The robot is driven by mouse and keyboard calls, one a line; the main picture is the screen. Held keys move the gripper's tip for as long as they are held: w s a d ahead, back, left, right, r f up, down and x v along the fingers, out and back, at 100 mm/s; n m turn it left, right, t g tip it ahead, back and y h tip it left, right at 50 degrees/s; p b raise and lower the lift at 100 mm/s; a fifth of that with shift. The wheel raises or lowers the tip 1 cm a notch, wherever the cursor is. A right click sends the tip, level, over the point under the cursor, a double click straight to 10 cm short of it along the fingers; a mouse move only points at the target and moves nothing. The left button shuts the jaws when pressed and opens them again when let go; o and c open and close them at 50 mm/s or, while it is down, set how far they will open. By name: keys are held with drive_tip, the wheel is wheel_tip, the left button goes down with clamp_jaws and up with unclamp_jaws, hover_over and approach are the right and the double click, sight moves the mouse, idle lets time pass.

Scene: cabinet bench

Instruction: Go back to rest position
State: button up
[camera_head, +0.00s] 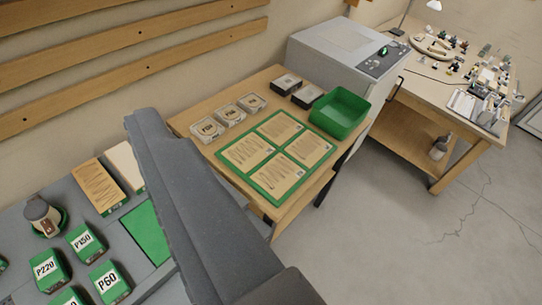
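A long grey part of my own arm (205,215) crosses the picture from the bottom edge up to the left of the middle. It hangs in front of the grey bench and the left edge of the wooden table. I cannot make out two separate fingertips on it, so whether my gripper is open or shut does not show. No held object is visible.
A grey bench at lower left carries green sanding boxes (108,281) and a sander (45,216). The wooden table holds a green mat (272,152), several small boxes and a green bin (339,112). A grey cabinet (345,50) stands behind. Floor at right is clear.

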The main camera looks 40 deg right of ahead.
idle(0.3)
wheel_tip(320, 180, down, 4)
drive_tip(key=b, duration=0.4)
idle(0.8)
